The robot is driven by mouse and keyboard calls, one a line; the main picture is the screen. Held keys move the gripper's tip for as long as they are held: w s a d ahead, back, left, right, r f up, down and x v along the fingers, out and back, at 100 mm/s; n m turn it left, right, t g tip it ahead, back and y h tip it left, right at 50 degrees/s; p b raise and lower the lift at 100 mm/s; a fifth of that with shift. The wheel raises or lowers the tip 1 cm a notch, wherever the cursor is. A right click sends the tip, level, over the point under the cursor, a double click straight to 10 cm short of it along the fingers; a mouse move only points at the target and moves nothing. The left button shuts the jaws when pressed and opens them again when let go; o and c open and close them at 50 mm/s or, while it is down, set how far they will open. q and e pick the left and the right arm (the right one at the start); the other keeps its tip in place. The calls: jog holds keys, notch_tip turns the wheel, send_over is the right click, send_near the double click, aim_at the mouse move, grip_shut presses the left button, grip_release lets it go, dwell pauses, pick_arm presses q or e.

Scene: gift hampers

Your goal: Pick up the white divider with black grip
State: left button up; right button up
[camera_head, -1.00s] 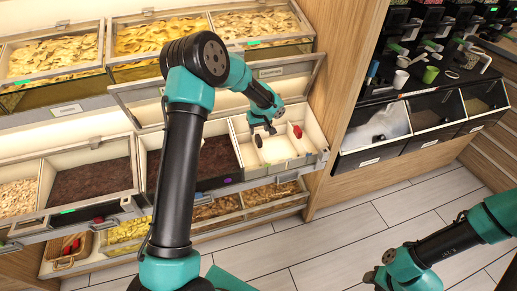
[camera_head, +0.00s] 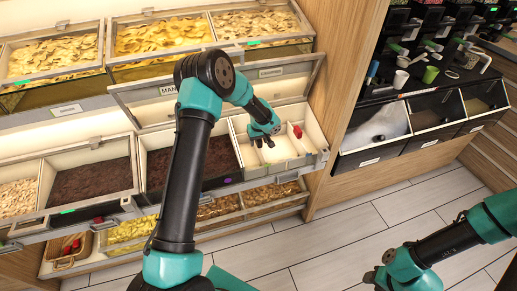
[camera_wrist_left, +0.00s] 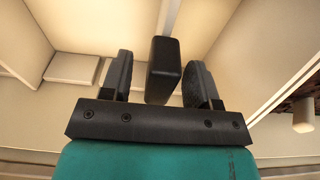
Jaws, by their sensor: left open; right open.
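The black grip (camera_wrist_left: 163,71) of the white divider (camera_wrist_left: 172,14) stands between the two fingers of my left gripper (camera_wrist_left: 160,82) in the left wrist view. The gripper is open, with a gap showing on each side of the grip. In the head view my left gripper (camera_head: 264,143) is over the pale compartments of the right-hand bin, and the fingers and hand largely hide the grip. My right gripper (camera_head: 373,278) is open, low at the right over the floor, apart from the bins.
A red grip (camera_head: 297,131) is just right of my left gripper. A dark-filled bin (camera_head: 219,160) lies to the left, and a raised lid (camera_head: 281,72) stands behind. Black bins (camera_head: 427,116) are at the right, beyond a wooden post (camera_head: 340,70).

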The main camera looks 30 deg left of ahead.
pick_arm(q)
notch_tip(320, 180, down, 2)
jog(key=shift+w+a+f, duration=0.1)
dwell(0.4)
grip_shut()
dwell(0.4)
